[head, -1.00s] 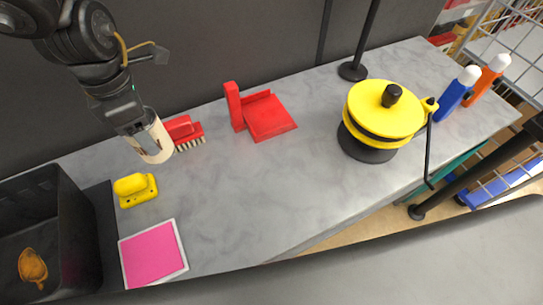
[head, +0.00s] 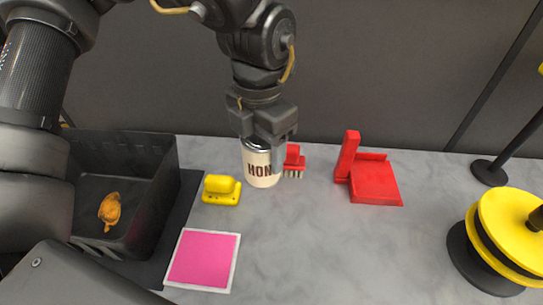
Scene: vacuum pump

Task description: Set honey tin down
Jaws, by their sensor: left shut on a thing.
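The honey tin (head: 262,168) is a cream cylinder with dark "HON" lettering, upright in the head view. My left gripper (head: 267,140) comes down from above and is shut on its upper part. The tin is over the grey worktop (head: 300,240), between a yellow-handled block and a red brush. I cannot tell whether its base touches the surface. My right gripper is not in view.
A yellow block (head: 221,190) is left of the tin, a red brush (head: 294,160) close behind right. A red dustpan (head: 374,182), pink square (head: 203,259), black crate (head: 150,195) and yellow pump (head: 505,235) surround clear worktop in the middle.

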